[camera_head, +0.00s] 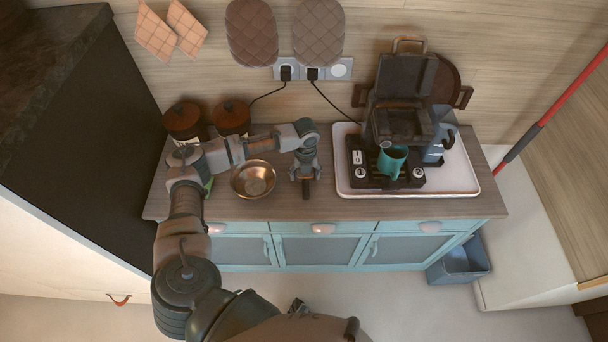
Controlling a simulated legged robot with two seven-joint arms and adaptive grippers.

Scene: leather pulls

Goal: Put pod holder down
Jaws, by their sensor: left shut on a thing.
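My left arm reaches in from the lower left over the counter. My left gripper (304,172) points down, just right of the metal bowl, and is shut on the pod holder (306,190). Only a short dark part of the pod holder, likely its handle, shows below the fingers; the rest is hidden by the gripper. It is at or just above the wooden counter (330,207); I cannot tell whether it touches.
A copper-toned bowl (253,179) stands close left of the gripper. A coffee machine (400,110) with a teal cup (392,161) stands on a white tray (464,181) to the right. Two lidded jars (232,117) stand behind left. Counter between bowl and tray is narrow but clear.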

